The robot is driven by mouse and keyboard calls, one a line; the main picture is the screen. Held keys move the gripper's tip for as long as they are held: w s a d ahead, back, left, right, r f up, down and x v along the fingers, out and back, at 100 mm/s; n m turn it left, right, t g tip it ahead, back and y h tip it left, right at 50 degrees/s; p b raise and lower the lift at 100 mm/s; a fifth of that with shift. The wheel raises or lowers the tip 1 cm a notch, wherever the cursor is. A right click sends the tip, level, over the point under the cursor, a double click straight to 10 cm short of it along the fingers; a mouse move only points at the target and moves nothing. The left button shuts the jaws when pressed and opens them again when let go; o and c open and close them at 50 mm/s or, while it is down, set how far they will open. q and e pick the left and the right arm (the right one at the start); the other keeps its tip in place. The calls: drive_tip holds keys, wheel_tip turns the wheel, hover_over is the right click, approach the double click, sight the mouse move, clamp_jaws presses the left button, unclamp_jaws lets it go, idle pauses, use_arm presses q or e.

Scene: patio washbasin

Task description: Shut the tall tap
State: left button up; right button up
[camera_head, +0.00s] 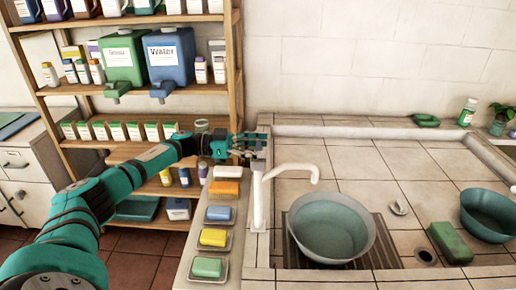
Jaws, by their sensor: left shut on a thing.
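The tall tap (258,203) is white and stands upright at the left side of the tiled washbasin counter. Its curved spout reaches right, over a grey basin (298,224) that looks filled with water. I see no clear stream from the spout. My left gripper (258,143), on a teal arm from the left, is shut at the top of the tap, on what looks like its handle. The fingers hide most of that handle, so its angle is unclear. My right gripper is not in view.
Several coloured soaps on dishes, such as a yellow one (213,237), line the ledge left of the tap. A green block (450,242) and a teal bowl (490,212) sit at the right. A wooden shelf (237,70) with bottles stands behind my arm.

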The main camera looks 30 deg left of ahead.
use_arm(q)
drive_tip(key=o, duration=1.2)
drive_tip(key=shift+d, duration=0.1)
drive_tip(key=v, duration=1.2)
drive_tip(key=shift+w+f, duration=0.1)
